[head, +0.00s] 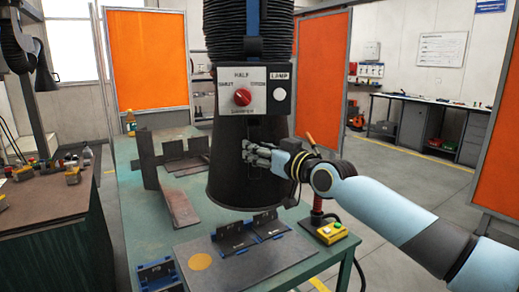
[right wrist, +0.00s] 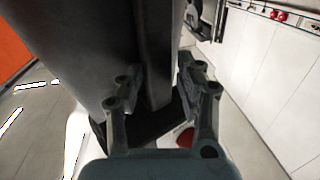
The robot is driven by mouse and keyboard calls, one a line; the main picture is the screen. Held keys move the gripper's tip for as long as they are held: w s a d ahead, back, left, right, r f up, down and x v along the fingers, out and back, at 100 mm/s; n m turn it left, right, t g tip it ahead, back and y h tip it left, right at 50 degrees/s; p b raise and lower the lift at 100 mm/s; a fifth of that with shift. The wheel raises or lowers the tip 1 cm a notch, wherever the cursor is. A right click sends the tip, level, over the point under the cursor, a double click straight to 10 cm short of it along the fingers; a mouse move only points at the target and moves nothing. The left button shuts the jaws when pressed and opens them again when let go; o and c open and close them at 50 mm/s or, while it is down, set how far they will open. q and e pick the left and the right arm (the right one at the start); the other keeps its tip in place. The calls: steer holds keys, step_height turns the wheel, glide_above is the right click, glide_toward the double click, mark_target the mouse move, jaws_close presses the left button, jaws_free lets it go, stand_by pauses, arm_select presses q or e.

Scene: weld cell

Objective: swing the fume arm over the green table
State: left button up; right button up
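The fume arm's black hood (head: 235,165) hangs upright in the middle of the head view, below a ribbed black hose (head: 240,30). A grey panel with a red knob (head: 242,97) is on its front. The hood overlaps the green table (head: 130,185) in the picture and hides its middle; its exact height above it is unclear. My right gripper (head: 262,155) is at the hood's right side. In the right wrist view its fingers (right wrist: 158,85) lie on both sides of a dark upright bar on the hood, closed against it. My left gripper is not in view.
Steel plates (head: 165,160) and a fixture plate (head: 250,262) with blue-edged brackets are on the green table. A yellow button box (head: 331,233) sits at its right edge. A brown-topped bench (head: 45,200) is at left, orange screens (head: 148,60) behind. Floor at right is clear.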

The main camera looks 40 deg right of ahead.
steer(key=shift+r, duration=0.15)
steer(key=s+d, duration=0.1)
steer(key=s, duration=1.1)
stand_by(0.3)
stand_by(0.5)
